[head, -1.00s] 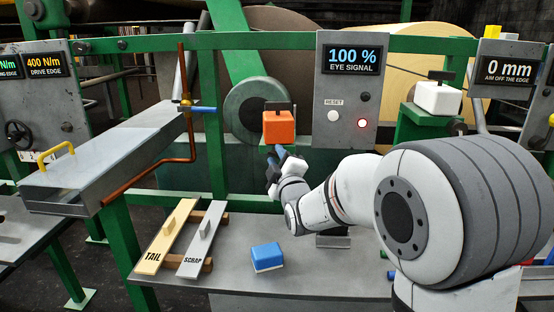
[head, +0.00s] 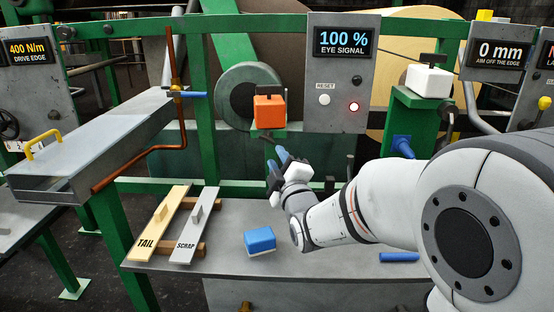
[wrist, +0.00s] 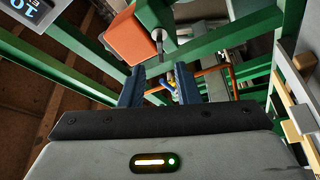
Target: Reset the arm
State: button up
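My gripper (head: 277,160) is in the middle of the head view, just below the orange box (head: 269,112) on the green frame. In the wrist view its two blue fingers (wrist: 160,85) stand apart with nothing held between them. The orange box also shows in the wrist view (wrist: 130,38), beyond the fingers, with a dark part and a short grey rod beside it. The grey eye signal panel (head: 340,80) reads 100 %.
A blue-and-white block (head: 260,240) lies on the grey bench (head: 225,266). The TAIL (head: 160,222) and SCRAP (head: 196,224) bars lie to its left. A copper pipe (head: 140,165) and metal trough (head: 90,145) stand left. A white box (head: 428,81) sits on a green post at right.

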jog(key=s+d+m+g+h+p, duration=0.5)
jog(key=s+d+m+g+p, duration=0.3)
jog(key=d+m+p, duration=0.15)
jog(key=s+d+r+m+g+p, duration=0.1)
jog(key=s+d+m+g+p, duration=0.2)
jog(key=s, duration=0.6)
jog(key=s+d+m+g+h+p, duration=0.1)
jog(key=s+d+m+g+p, duration=0.2)
jog(key=s, duration=0.7)
jog(key=shift+s+r+m+g, duration=0.25)
jog(key=shift+r+m+g, duration=0.25)
jog(key=shift+g, duration=0.7)
jog(key=shift+f, duration=0.1)
jog(key=shift+c, duration=0.4)
